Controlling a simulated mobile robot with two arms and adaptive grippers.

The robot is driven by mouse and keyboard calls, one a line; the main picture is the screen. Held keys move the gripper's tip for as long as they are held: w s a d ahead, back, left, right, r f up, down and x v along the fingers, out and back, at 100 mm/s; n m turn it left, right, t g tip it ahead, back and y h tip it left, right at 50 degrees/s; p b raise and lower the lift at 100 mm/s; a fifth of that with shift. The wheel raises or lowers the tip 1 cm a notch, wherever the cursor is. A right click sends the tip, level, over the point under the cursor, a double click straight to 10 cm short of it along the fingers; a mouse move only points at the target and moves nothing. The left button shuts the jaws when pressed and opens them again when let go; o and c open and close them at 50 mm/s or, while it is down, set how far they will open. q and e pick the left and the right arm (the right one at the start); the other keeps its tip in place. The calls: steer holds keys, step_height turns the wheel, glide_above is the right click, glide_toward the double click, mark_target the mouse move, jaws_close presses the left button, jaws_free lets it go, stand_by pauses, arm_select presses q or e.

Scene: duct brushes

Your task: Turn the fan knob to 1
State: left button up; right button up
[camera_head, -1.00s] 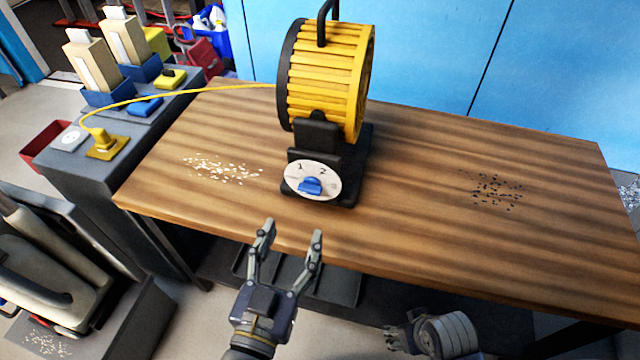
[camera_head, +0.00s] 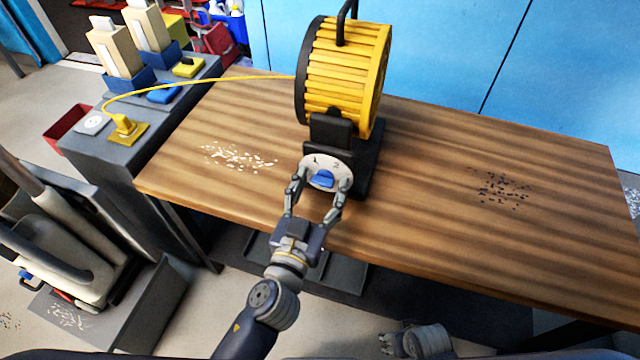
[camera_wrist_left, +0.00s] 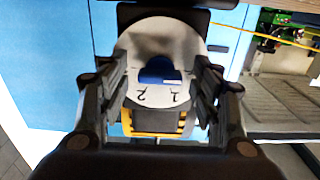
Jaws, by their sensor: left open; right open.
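The yellow fan (camera_head: 345,75) stands on the wooden table with a black base. On its front is a round white dial (camera_head: 338,168) with a blue knob (camera_head: 322,179). In the left wrist view the dial (camera_wrist_left: 185,45) shows upside down with the marks 1 and 2, and the blue knob (camera_wrist_left: 158,71) sits between my fingers. My left gripper (camera_head: 314,196) is open, its fingers either side of the knob; I cannot tell whether they touch it. My right gripper (camera_head: 388,342) is low at the bottom of the head view, below the table, away from the fan.
The wooden table (camera_head: 430,210) has white flakes (camera_head: 240,157) left of the fan and dark bits (camera_head: 498,188) at right. A yellow cord runs from the fan to a yellow plug (camera_head: 125,127) on a grey cabinet (camera_head: 130,165). The table's right part is mostly clear.

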arm_select(q)
steer(key=c, duration=1.1)
steer(key=shift+o, duration=0.2)
steer(key=shift+m, duration=2.2)
steer(key=m, duration=0.2)
steer(key=shift+m+p, duration=0.3)
steer(key=shift+m, duration=0.1)
steer(key=m, duration=0.3)
steer(key=shift+m, duration=0.9)
arm_select(e)
steer(key=shift+s+d+f, duration=0.1)
steer(key=shift+s+f, duration=0.35)
steer(key=shift+f, duration=0.4)
steer(key=shift+s+f, duration=0.45)
steer(key=shift+f, duration=0.4)
